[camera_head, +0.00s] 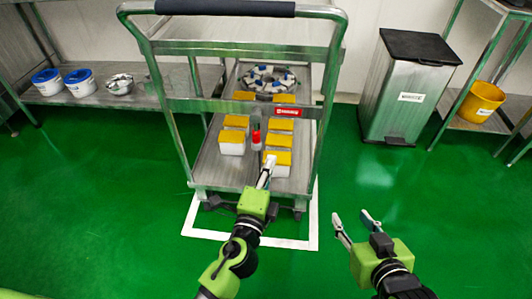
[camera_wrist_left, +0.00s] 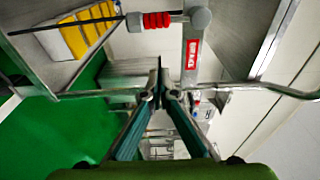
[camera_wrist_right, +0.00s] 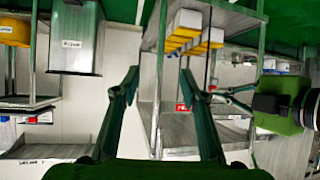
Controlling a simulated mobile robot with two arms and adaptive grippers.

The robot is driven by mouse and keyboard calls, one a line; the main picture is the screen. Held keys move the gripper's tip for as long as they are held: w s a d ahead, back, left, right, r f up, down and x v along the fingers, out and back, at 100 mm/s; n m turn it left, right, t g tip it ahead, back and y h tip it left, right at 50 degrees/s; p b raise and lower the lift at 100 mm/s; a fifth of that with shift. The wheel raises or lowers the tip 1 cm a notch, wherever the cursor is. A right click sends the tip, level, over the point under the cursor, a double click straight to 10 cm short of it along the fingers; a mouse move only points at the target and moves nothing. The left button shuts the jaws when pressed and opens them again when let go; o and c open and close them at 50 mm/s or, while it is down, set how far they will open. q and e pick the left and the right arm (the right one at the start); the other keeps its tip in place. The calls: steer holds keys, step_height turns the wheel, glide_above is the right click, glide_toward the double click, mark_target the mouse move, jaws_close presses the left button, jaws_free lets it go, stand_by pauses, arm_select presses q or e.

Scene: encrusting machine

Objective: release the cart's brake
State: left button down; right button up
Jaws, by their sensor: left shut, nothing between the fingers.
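The metal cart (camera_head: 212,170) stands in a white floor outline, its dark-padded push bar (camera_head: 225,8) toward the top of the head view. A red-and-grey part (camera_head: 256,136), possibly the brake lever, stands at the near side of the cart. In the left wrist view its red ribbed grip (camera_wrist_left: 157,20) sits on a thin rod beside a grey knob. A red label (camera_head: 288,112) is next to it. My left gripper (camera_head: 268,165) is shut and empty, in front of the cart and apart from the red grip. My right gripper (camera_head: 355,222) is open and empty, right of the cart.
Several yellow-topped white boxes (camera_head: 235,122) and a round metal part (camera_head: 268,80) are on the cart. A pedal bin (camera_head: 408,95) and a yellow bucket (camera_head: 481,98) stand at the right. A shelf with tubs (camera_head: 80,82) is at the left. The green floor in front is clear.

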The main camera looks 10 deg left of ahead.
mark_target(257, 130)
arm_select(q)
steer(key=w+a, duration=0.2)
steer(key=w, duration=0.6)
steer(key=shift+a, duration=0.35)
arm_select(e)
steer(key=shift+s+d+f, duration=0.15)
steer(key=shift+s+f, duration=0.1)
steer(key=shift+f, duration=0.1)
arm_select(q)
steer(key=shift+w, duration=0.1)
arm_select(e)
steer(key=shift+g, duration=0.3)
